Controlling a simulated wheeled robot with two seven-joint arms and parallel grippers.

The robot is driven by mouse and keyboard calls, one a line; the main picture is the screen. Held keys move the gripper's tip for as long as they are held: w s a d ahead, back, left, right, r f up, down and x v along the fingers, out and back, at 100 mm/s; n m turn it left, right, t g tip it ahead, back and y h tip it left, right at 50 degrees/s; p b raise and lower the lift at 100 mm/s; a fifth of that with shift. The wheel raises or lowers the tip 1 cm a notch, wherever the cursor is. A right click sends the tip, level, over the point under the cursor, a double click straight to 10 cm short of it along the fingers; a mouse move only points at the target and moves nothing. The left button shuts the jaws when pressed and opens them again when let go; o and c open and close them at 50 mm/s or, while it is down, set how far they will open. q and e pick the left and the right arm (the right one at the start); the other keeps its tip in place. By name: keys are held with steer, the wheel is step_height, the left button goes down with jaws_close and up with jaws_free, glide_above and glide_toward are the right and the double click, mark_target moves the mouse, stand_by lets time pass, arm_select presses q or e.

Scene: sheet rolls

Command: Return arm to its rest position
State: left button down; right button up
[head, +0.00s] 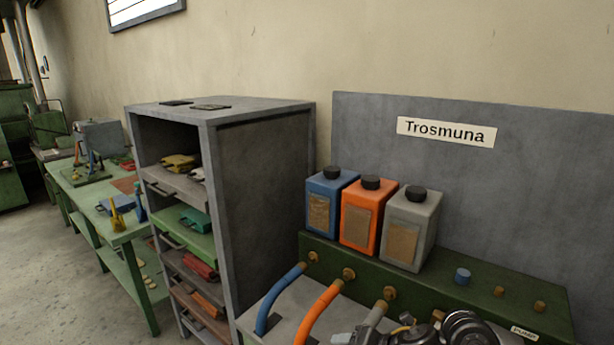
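Dark, rounded metallic links of one of my arms, most likely the right, show at the bottom edge right of centre, in front of the green pump box. They are cut off by the frame. A small pale piece beside them at the bottom edge may be part of its gripper, but its fingers cannot be made out. I cannot tell whether that gripper is open, shut or holding anything. My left arm and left gripper are not in view.
A green pump box (450,290) carries blue (327,201), orange (367,214) and grey (409,231) canisters. Blue (272,305) and orange (316,314) hoses run from its front. A grey shelf cabinet (265,190) and a green workbench (128,228) stand left. Floor at far left is clear.

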steer(key=s+a+m+t, duration=0.2)
steer(key=s+a+m, duration=0.2)
steer(key=m, duration=0.2)
steer(key=s+d+f+m+g+h, duration=0.2)
steer(key=s+d+f+m, duration=0.2)
steer(key=s+d+m, duration=0.35)
steer(key=s+d+f+m+g+h, duration=0.1)
steer(key=s+d+f+m+h, duration=0.3)
steer(key=s+m, duration=0.55)
steer(key=s+d+f+m+g+h, duration=0.15)
steer(key=s+d+f+m, duration=0.25)
steer(key=s+d+m, duration=0.45)
step_height(320, 180, down, 29)
steer(key=s+a+n+g+b, duration=0.2)
steer(key=s+d+f+g+b, duration=0.1)
steer(key=s+d+f, duration=0.2)
steer(key=s+f, duration=1.3)
steer(key=shift+d+f+b, duration=0.2)
steer(key=shift+f+b, duration=0.2)
steer(key=shift+f, duration=0.05)
